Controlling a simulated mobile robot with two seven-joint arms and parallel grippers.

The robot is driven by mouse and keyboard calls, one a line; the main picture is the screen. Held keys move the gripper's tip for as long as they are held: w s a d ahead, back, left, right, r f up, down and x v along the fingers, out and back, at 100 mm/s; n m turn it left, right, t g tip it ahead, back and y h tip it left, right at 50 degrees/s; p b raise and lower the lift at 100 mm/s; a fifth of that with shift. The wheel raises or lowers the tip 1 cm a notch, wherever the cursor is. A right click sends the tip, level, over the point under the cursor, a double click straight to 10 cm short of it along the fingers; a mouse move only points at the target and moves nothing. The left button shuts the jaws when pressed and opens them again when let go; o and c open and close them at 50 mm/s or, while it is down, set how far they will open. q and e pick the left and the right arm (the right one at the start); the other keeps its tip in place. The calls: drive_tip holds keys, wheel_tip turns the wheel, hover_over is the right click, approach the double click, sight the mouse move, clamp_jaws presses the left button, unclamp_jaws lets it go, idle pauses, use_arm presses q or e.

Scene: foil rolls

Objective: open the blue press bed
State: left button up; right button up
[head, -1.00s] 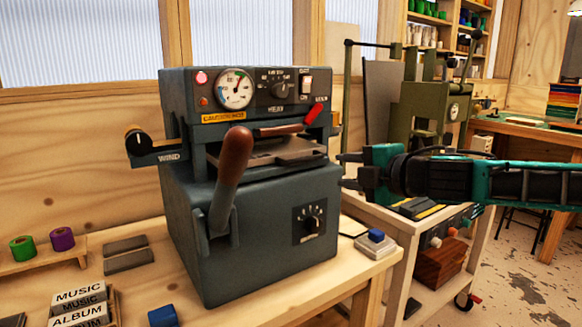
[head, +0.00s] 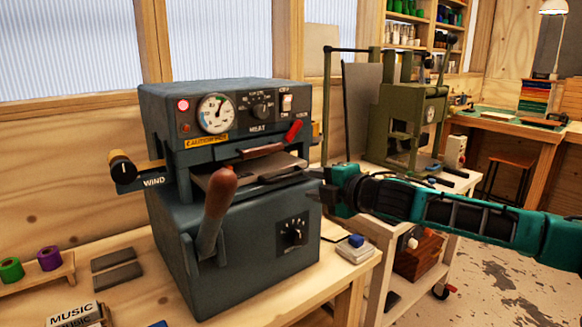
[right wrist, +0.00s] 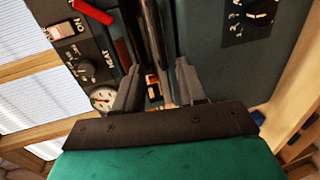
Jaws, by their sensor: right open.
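The blue-grey press (head: 270,235) stands on the wooden bench, with a gauge, knobs and a red light on its front. Its bed (head: 265,173) is a flat grey plate in the slot at mid-height, with a brown wooden handle (head: 262,150) above it. A long brown-gripped lever (head: 216,200) rises at the front left. My right gripper (head: 316,186) is open at the press's right side, close to the bed's right end. In the right wrist view, the open fingers (right wrist: 158,80) point at the slot, with dark bars beyond and between them; contact cannot be told. My left gripper is not in view.
A small white box with a blue button (head: 355,247) sits on the bench right of the press. A green press (head: 405,120) stands on a cart behind my right arm. Grey blocks (head: 117,270) and colored rolls (head: 30,263) lie at the left.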

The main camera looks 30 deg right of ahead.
sight(286, 179)
drive_tip(key=p+x, duration=0.2)
drive_tip(key=x, duration=0.5)
drive_tip(key=shift+w+a, duration=0.1)
drive_tip(key=shift+a, duration=0.1)
drive_tip(key=shift+w+f, duration=0.2)
drive_tip(key=shift+w, duration=0.45)
drive_tip(key=c, duration=0.5)
clamp_jaws()
